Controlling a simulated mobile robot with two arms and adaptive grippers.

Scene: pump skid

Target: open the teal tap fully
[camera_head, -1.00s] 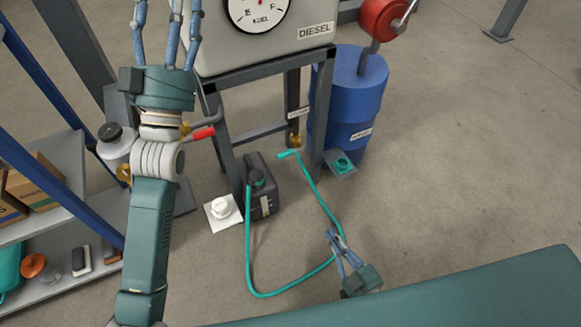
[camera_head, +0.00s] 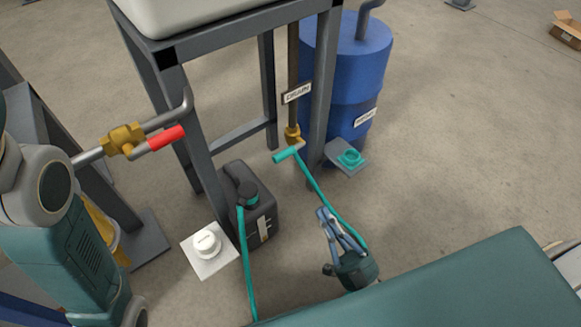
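The teal tap handle (camera_head: 287,155) is a short bar beside a brass valve (camera_head: 293,135) at the foot of a vertical pipe labelled DRAIN. It lies sideways, with its free end to the left. My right gripper (camera_head: 325,211) is below and to the right of the handle, with a clear gap in the picture. Its blue fingers point up-left beside the teal hose (camera_head: 312,184); I cannot tell whether they touch it or how far apart they are. My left arm (camera_head: 60,235) stands at the left edge; its gripper is outside the picture.
A black jerrycan (camera_head: 250,207) stands left of the hose, beside a white cap on a white pad (camera_head: 210,262). Grey frame legs (camera_head: 325,100) flank the drain pipe. A blue drum (camera_head: 343,75) stands behind. A red-handled valve (camera_head: 165,138) is at left.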

